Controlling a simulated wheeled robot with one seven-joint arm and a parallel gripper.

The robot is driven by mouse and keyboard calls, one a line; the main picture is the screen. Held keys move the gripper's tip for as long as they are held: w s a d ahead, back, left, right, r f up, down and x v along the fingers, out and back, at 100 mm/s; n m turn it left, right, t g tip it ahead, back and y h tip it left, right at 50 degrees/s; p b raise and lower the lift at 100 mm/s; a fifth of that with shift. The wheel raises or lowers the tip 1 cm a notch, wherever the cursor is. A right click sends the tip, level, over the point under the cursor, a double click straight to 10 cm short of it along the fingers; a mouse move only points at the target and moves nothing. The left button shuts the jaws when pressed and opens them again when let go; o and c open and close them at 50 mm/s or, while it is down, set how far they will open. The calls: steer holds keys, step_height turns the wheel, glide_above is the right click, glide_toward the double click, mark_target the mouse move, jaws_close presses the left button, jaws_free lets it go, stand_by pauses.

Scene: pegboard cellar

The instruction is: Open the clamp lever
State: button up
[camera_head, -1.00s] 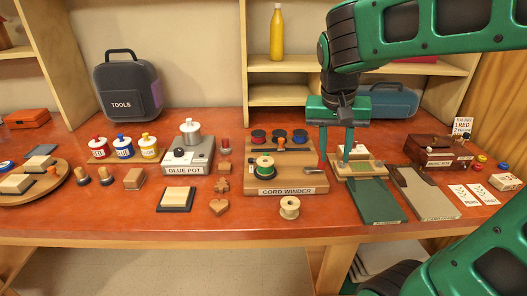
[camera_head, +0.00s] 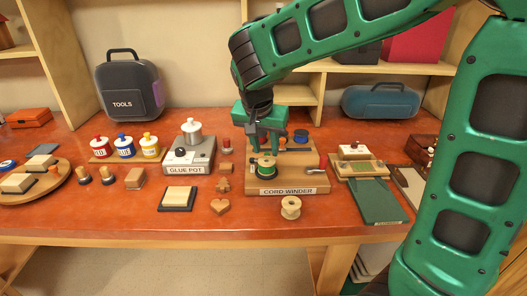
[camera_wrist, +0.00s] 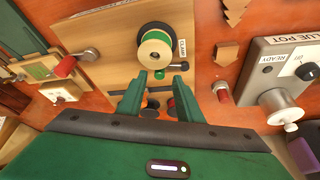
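The cord winder (camera_head: 287,190) is a wooden board on the bench. A spool with green cord (camera_head: 265,166) stands on it, also in the wrist view (camera_wrist: 155,45). In the wrist view, a small "CLAMP" label (camera_wrist: 182,50) sits beside the spool. Just below it is a short lever with a dark knob (camera_wrist: 182,66), apparently the clamp lever; in the head view my gripper hides that area. My gripper (camera_head: 266,148) is over the back of the winder. Its two green fingers (camera_wrist: 155,88) are apart, with nothing visible held between them. The lever lies just beyond the fingertips; contact cannot be told.
A red-handled crank (camera_wrist: 66,67) is on the winder's other side. Colored reels, including a blue one (camera_head: 301,136), stand behind the spool. The glue pot (camera_head: 189,155) is to the left, a wooden block with a white top (camera_head: 353,152) to the right. An empty spool (camera_head: 290,207) stands in front.

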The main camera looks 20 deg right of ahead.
steer(key=shift+x, duration=1.1)
jaws_close()
steer(key=shift+n, duration=0.3)
steer(key=n, duration=0.1)
steer(key=w+n+y, duration=0.1)
steer(key=n, duration=0.1)
steer(key=shift+w+d+n+t, duration=0.25)
steer(key=shift+d+n+t, duration=0.1)
steer(key=shift+n+t, duration=0.05)
steer(key=shift+w+n+y, duration=0.5)
steer(key=shift+n+y, duration=0.3)
steer(key=shift+n, duration=0.5)
